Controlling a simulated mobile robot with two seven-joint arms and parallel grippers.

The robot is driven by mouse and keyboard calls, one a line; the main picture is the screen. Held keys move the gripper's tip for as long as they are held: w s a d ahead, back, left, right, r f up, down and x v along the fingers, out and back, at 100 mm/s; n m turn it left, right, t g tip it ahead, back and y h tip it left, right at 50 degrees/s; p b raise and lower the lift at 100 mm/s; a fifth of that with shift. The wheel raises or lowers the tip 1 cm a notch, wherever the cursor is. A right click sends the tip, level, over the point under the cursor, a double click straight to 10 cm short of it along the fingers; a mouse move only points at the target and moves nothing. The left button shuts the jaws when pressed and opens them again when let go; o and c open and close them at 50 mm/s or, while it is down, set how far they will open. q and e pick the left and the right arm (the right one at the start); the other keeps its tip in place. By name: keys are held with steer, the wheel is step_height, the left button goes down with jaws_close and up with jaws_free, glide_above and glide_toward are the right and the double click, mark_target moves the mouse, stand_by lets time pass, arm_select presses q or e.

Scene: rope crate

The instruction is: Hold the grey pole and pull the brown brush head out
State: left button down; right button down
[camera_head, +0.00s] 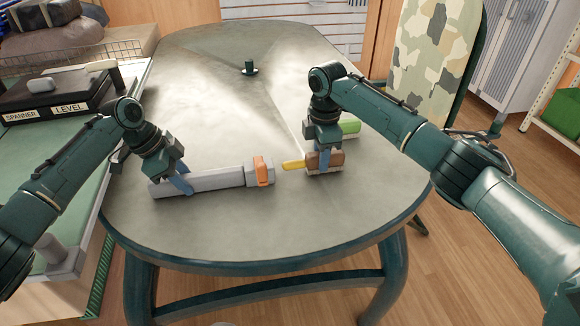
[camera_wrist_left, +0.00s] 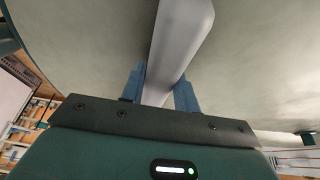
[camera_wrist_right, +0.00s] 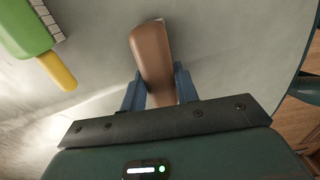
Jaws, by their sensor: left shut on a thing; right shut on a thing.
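The grey pole (camera_head: 215,180) lies on the table with a grey socket and orange collar (camera_head: 263,171) at its right end. My left gripper (camera_head: 183,181) is shut around the pole near its left end; the left wrist view shows the pole (camera_wrist_left: 180,45) between the fingers (camera_wrist_left: 160,90). The brown brush head (camera_head: 325,161) is right of the pole, with a yellow stem (camera_head: 293,165) pointing at the socket. A small gap shows between stem and collar. My right gripper (camera_head: 322,150) is shut on the brown head, which also shows in the right wrist view (camera_wrist_right: 152,52).
A green brush head (camera_head: 350,127) with a yellow stem (camera_wrist_right: 58,72) lies just behind my right gripper. A small dark green object (camera_head: 250,68) stands at the table's back. The front and middle of the table (camera_head: 220,120) are clear.

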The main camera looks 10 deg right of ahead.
arm_select(q)
steer(key=shift+s+f, duration=0.1)
steer(key=shift+f, duration=0.1)
arm_select(e)
steer(key=shift+r, duration=4)
arm_select(q)
steer(key=c, duration=1)
jaws_free()
steer(key=shift+o, duration=0.2)
steer(key=shift+r, duration=0.1)
steer(key=v, duration=1.2)
